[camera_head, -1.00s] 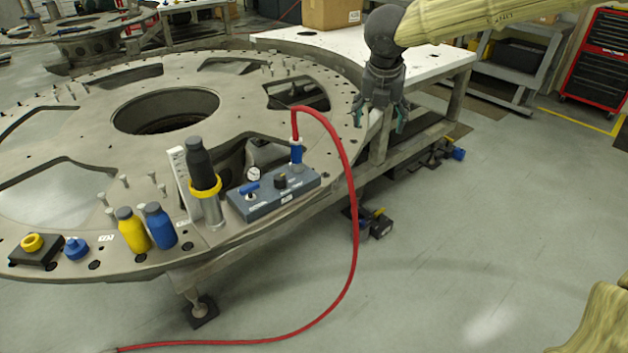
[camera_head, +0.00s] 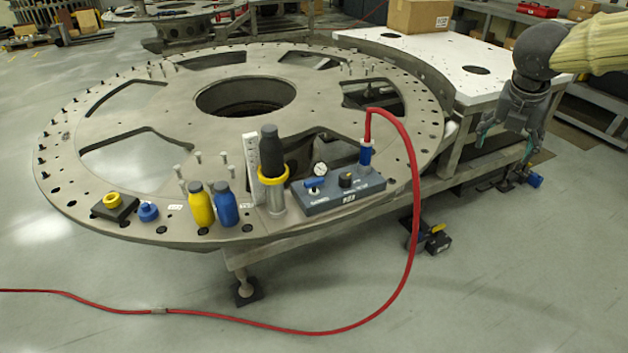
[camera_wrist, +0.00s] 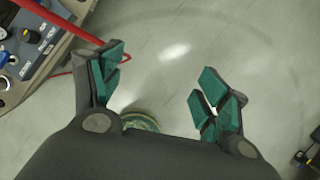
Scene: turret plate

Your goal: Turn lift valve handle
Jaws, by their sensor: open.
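The blue valve handle (camera_head: 314,183) sits at the left end of the grey control box (camera_head: 340,198), on the near rim of the round plate. It lies roughly crosswise. A black knob (camera_head: 346,180) is beside it and a small gauge (camera_head: 320,169) behind. My gripper (camera_head: 505,142) hangs to the right of the box, beyond the plate's rim, apart from the handle.
A red hose (camera_head: 414,220) rises from the box's blue fitting (camera_head: 365,153) and loops down to the floor. A black cylinder with a yellow collar (camera_head: 272,180) stands left of the box, beside yellow (camera_head: 200,207) and blue (camera_head: 225,206) bottles. The floor at front right is open.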

